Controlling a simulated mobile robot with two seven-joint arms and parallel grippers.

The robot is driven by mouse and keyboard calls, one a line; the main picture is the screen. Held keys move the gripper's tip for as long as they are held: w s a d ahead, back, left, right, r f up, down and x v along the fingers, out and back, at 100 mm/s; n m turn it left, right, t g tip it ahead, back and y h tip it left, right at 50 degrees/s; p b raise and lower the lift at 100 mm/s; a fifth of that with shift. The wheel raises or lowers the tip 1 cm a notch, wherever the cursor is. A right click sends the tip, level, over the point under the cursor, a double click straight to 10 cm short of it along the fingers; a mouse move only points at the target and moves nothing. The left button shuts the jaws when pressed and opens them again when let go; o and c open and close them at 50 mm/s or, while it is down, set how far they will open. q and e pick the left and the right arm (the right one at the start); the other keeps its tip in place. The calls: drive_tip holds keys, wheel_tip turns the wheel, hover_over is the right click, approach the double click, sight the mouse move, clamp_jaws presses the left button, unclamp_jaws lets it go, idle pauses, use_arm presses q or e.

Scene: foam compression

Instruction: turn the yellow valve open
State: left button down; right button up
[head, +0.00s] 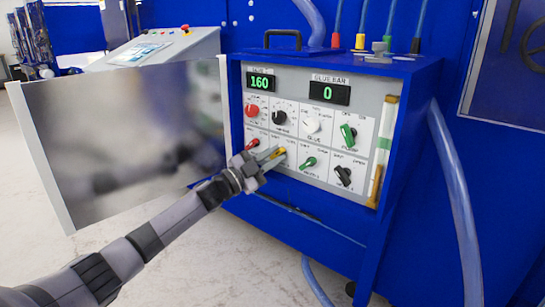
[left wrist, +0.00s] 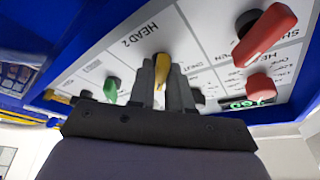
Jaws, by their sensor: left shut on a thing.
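The yellow valve (head: 279,151) is a small lever knob in the lower row of the grey control panel, between a red knob (head: 253,145) and a green knob (head: 309,162). My left gripper (head: 270,157) has its fingertips at the panel, shut on the yellow valve. In the left wrist view the yellow valve (left wrist: 161,68) stands between the two grey fingers (left wrist: 162,84), under the label HEAD 2. The fingers hide part of its base. My right gripper is in neither view.
The blue cabinet's open metal door (head: 130,130) stands left of my forearm. Other knobs crowd around: a red one (head: 252,110), a green one (head: 348,133) and a black one (head: 343,175). Displays read 160 (head: 260,82) and 0 (head: 328,93). A clear hose (head: 455,190) hangs at right.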

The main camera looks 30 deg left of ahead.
use_arm(q)
drive_tip(key=c, duration=1.1)
unclamp_jaws()
drive_tip(key=shift+c, duration=0.2)
drive_tip(key=v, duration=0.7)
drive_tip(key=shift+a, duration=0.1)
